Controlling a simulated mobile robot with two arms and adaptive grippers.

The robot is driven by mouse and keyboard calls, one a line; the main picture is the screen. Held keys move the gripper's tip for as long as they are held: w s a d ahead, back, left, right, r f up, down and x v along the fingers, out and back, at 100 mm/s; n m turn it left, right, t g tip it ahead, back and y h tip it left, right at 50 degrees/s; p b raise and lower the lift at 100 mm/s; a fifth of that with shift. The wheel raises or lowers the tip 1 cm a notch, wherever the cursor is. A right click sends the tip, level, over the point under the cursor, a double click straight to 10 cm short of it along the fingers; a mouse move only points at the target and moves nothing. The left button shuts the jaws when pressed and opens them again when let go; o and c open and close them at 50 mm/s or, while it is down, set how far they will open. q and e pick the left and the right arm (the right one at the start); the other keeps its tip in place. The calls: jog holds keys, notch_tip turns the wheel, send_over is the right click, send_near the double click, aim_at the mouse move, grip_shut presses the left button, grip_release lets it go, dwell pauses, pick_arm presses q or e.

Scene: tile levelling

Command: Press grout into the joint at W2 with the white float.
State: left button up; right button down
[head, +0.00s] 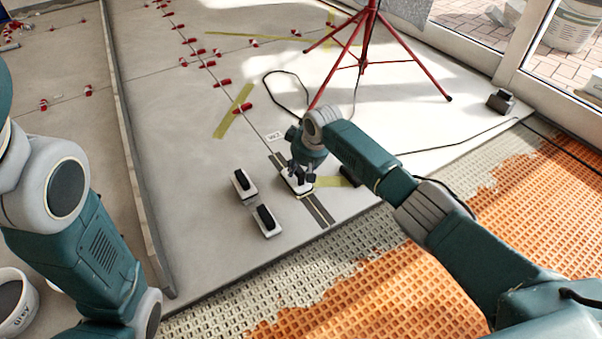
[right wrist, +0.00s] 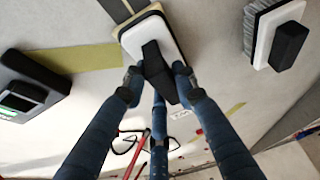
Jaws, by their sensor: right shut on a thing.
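The white float (head: 291,187) has a white pad and a black handle (right wrist: 158,75). My right gripper (head: 302,172) is shut on that handle, with its fingers around it in the right wrist view (right wrist: 158,82). The float lies flat over the joint (head: 318,209), which runs between two dark strips; the pad hides part of it. I cannot tell whether the pad touches the floor. A white label (head: 274,136) beside the joint seems to read W2. My left arm shows at the left, but its gripper is out of the picture.
Two similar black-handled tools, one upper (head: 243,185) and one lower (head: 266,220), lie left of the float. A black device (head: 351,175) sits close to its right. A red tripod (head: 362,62) stands behind. Orange matting (head: 400,265) borders the tiles.

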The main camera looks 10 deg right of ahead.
jog(key=shift+w+a+f+b, duration=0.1)
jog(key=shift+w+a+b, duration=0.2)
jog(key=shift+w+b, duration=0.45)
jog(key=shift+w+a+b, duration=0.25)
jog(key=shift+w+b, duration=0.4)
jog(key=shift+b, duration=0.2)
jog(key=shift+w+a, duration=0.15)
jog(key=shift+w, duration=0.3)
jog(key=shift+w+a, duration=0.25)
jog(key=shift+w, duration=0.2)
